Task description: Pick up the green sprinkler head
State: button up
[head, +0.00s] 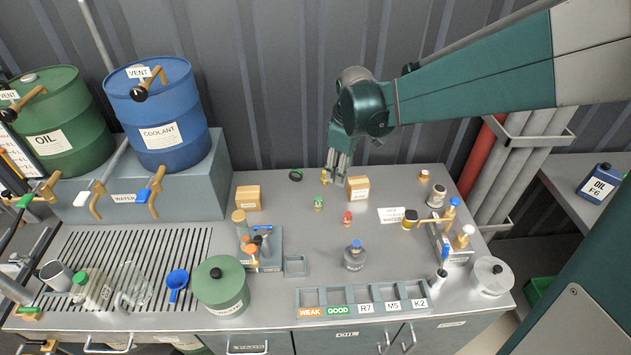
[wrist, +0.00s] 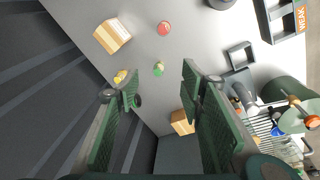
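The green sprinkler head (head: 318,203) stands on the grey bench top, left of and nearer the camera than my gripper (head: 337,178). In the wrist view the green sprinkler head (wrist: 158,68) shows in the gap just beyond the fingertips. My gripper (wrist: 160,84) is open, with its two green finger pads wide apart and nothing between them. A yellow sprinkler head (head: 325,177) is close beside the fingers, and it also shows by the left fingertip in the wrist view (wrist: 120,76). A red sprinkler head (head: 347,218) stands farther forward on the bench.
Cardboard boxes stand right (head: 358,189) and left (head: 248,198) of the sprinkler heads. A dark ring (head: 296,175) lies behind. A blue-topped bottle (head: 354,257) and a labelled sorting tray (head: 362,300) are nearer the front. The bench around the green head is clear.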

aim_at(318, 197)
jog(key=w+a+f+n, duration=0.1)
jog(key=w+a+f, duration=0.1)
jog(key=f, duration=0.2)
jog(key=w+a+f+n+g, duration=0.1)
jog(key=w+f+n, duration=0.1)
jog(key=f, duration=0.3)
jog(key=w+a+f+n+g, duration=0.1)
jog(key=w+a+f, duration=0.1)
jog(key=w+f, duration=0.2)
jog(key=shift+w+a+f+n+b, duration=0.1)
jog(key=shift+a+f+n+b, duration=0.2)
jog(key=shift+a+f, duration=0.1)
jog(key=shift+w+a+f, duration=0.1)
jog(key=shift+w+f, duration=0.05)
jog(key=shift+f, duration=0.3)
jog(key=shift+f, duration=0.1)
jog(key=shift+f, duration=1.2)
jog(key=shift+f, duration=0.1)
jog(key=shift+a+f, duration=0.15)
jog(key=shift+f, duration=2.35)
jog(key=shift+c, duration=0.7)
jog(key=c, duration=0.9)
